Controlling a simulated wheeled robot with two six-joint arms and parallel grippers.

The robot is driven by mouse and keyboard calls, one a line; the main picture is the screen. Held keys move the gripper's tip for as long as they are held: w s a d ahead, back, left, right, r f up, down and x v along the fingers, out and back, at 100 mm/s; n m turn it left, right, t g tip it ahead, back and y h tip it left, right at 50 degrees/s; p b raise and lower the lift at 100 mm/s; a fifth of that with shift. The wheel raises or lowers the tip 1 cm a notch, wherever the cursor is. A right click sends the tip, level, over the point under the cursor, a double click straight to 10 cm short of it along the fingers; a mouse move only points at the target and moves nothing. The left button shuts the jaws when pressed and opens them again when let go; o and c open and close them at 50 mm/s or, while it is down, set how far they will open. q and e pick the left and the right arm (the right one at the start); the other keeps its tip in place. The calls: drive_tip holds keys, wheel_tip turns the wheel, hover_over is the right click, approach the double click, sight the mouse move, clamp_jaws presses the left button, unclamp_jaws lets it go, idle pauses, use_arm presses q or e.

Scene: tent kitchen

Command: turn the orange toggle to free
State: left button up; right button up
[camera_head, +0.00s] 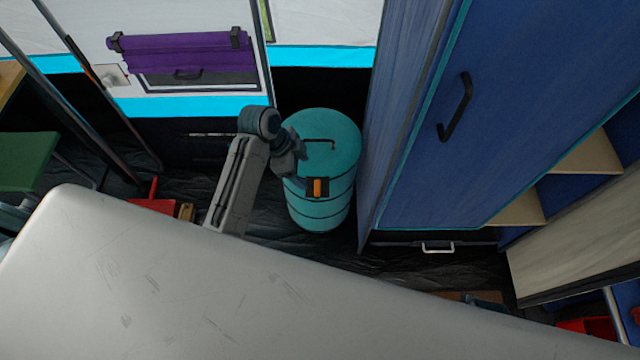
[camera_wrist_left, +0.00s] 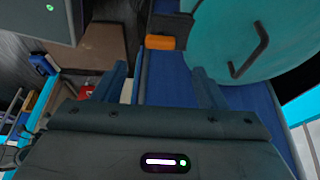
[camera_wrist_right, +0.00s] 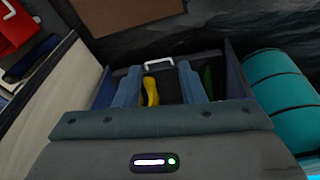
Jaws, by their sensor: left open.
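The orange toggle (camera_head: 317,187) sits on a small dark plate on the upper side of the teal barrel (camera_head: 322,215). It also shows in the left wrist view (camera_wrist_left: 161,42), ahead of the fingers, beside the barrel's round lid. My left gripper (camera_head: 292,160) is beside the barrel, just up and left of the toggle. Its fingers (camera_wrist_left: 161,82) are apart with nothing held, and the toggle looks clear of them. My right gripper (camera_wrist_right: 160,82) shows only in its own wrist view, fingers apart, away from the toggle. The toggle's marked positions are too small to read.
The barrel's lid has a dark handle (camera_head: 320,142). A tall blue cabinet (camera_head: 440,110) stands close to its right. A large pale surface (camera_head: 200,290) fills the foreground. A yellow object (camera_wrist_right: 151,91) lies in a dark space beyond my right fingers. A green surface (camera_head: 28,160) is far left.

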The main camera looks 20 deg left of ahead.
sight(316, 187)
use_arm(q)
drive_tip(key=b+x, duration=0.1)
drive_tip(key=x, duration=0.7)
drive_tip(key=shift+d+f, duration=0.1)
drive_tip(key=shift+f, duration=0.25)
drive_tip(key=shift+d+f, duration=0.15)
drive_tip(key=shift+f, duration=0.15)
use_arm(e)
drive_tip(key=r, duration=0.4)
drive_tip(key=shift+w+a, duration=0.2)
use_arm(q)
drive_tip(key=shift+c, duration=0.3)
use_arm(e)
drive_tip(key=shift+s+f, duration=0.1)
drive_tip(key=shift+f, duration=0.05)
use_arm(q)
drive_tip(key=c, duration=0.9)
use_arm(e)
drive_tip(key=shift+s+f, duration=0.1)
drive_tip(key=shift+s, duration=0.05)
